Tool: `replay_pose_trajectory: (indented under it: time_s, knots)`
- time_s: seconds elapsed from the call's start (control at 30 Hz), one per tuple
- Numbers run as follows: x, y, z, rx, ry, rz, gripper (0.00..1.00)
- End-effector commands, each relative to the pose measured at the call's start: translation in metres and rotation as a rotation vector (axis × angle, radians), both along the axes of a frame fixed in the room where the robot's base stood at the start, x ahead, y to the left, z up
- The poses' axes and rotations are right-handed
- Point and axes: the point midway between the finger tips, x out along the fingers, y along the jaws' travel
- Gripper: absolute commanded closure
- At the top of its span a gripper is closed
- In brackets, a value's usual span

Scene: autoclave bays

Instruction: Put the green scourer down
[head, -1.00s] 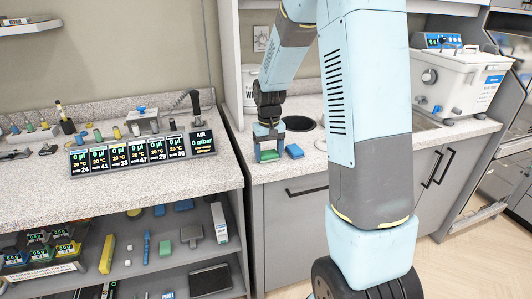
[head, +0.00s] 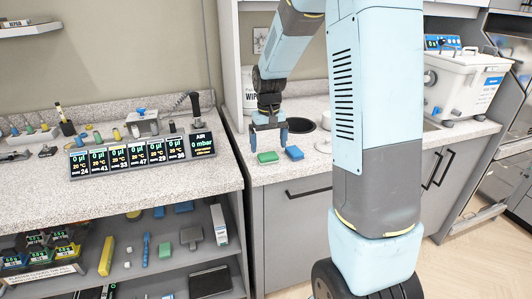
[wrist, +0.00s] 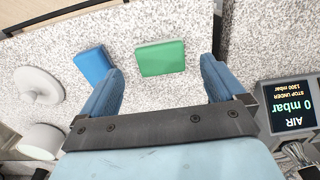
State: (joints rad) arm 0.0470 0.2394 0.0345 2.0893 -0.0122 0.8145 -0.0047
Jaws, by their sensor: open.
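The green scourer (head: 268,157) lies flat on the speckled counter, left of a blue scourer (head: 294,152). In the wrist view the green scourer (wrist: 160,58) lies beyond and between the fingertips, and the blue scourer (wrist: 94,64) lies beside it near the left finger. My gripper (head: 269,132) is open and empty above the counter, just over and behind the green scourer. In the wrist view my gripper (wrist: 162,82) shows its two blue fingers spread wide, apart from the scourer.
A white lidded bath (head: 466,84) stands at the right. The counter's front edge is close to the scourers.

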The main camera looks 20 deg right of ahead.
Motion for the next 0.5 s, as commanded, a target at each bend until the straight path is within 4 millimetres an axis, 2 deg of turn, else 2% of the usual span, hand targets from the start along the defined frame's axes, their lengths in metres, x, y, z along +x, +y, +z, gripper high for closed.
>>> replay_pose_trajectory:
  time_s: [0.03,0.2,0.33,0.5]
  knots:
    - [0.001,0.000,0.012,0.000,-0.005,0.000,0.04]
    - [0.001,0.000,0.043,0.000,-0.004,0.001,0.04]
    - [0.001,0.000,0.061,0.000,-0.003,0.001,0.04]
    - [0.000,0.001,0.073,0.000,-0.001,0.001,0.04]
